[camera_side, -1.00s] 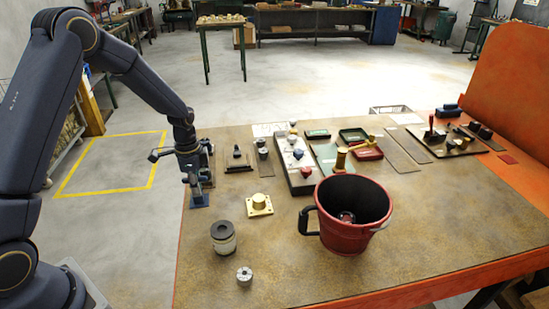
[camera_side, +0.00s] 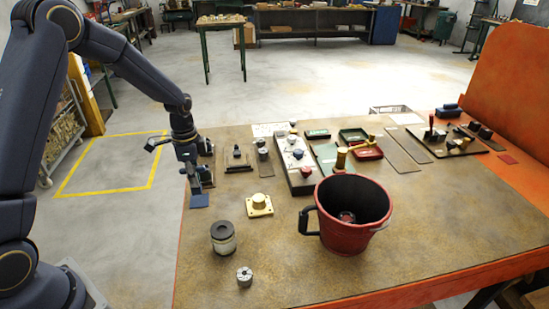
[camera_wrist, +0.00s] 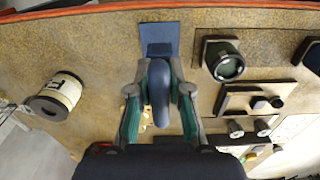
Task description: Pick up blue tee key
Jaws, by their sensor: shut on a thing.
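The blue tee key (camera_wrist: 159,92) shows in the wrist view as a rounded blue bar between the two green fingers. My gripper (camera_wrist: 160,86) is shut on it, one finger along each side. In the side view my gripper (camera_side: 197,184) is at the left edge of the bench, low over a flat blue pad (camera_side: 199,200). The pad (camera_wrist: 159,38) also shows just beyond the fingertips in the wrist view. The key's lower part is hidden, and the key is too small to make out clearly in the side view.
A red bucket (camera_side: 345,236) stands at the front middle. Trays and fixtures crowd the back right.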

